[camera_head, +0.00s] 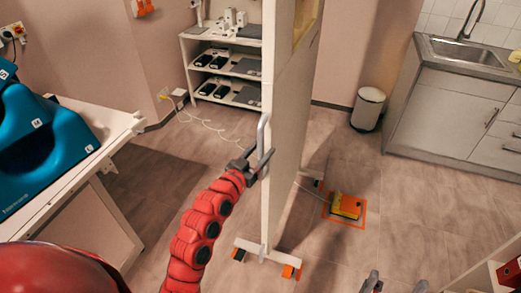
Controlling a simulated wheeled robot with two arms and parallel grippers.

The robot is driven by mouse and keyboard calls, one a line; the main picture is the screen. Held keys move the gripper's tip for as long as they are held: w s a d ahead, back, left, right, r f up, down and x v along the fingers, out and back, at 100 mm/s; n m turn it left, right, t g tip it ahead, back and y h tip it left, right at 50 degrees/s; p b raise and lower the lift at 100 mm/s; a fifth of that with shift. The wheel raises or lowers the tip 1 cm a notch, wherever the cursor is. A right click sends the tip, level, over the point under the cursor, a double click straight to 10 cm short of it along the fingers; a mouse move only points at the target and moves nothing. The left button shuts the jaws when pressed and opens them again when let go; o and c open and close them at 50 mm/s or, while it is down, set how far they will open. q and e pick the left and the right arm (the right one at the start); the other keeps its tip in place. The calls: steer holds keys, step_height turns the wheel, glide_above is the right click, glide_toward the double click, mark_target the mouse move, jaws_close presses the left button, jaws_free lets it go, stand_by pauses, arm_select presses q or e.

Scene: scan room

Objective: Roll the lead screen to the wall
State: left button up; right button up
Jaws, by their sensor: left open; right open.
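The lead screen (292,120) is a tall pale panel standing upright in the middle, seen nearly edge-on. A grey handle (263,131) is on its near edge. Its low foot bar (262,252) has orange-marked castors at the floor. Its top is cut off by the picture. My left gripper (257,165) is open at the lower part of the handle; whether the bar lies between its fingers is hard to tell. My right gripper (393,284) is open and empty at the bottom edge, apart from the screen. The back wall (345,55) is behind the screen.
A yellow-orange pedal (346,206) lies in an orange floor outline right of the screen, with a cable. A bin (368,110) and sink cabinet (445,110) stand back right, a shelf (188,62) back left. A white table (90,180) is at left.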

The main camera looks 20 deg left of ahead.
arm_select(q)
jaws_close()
stand_by(1.4)
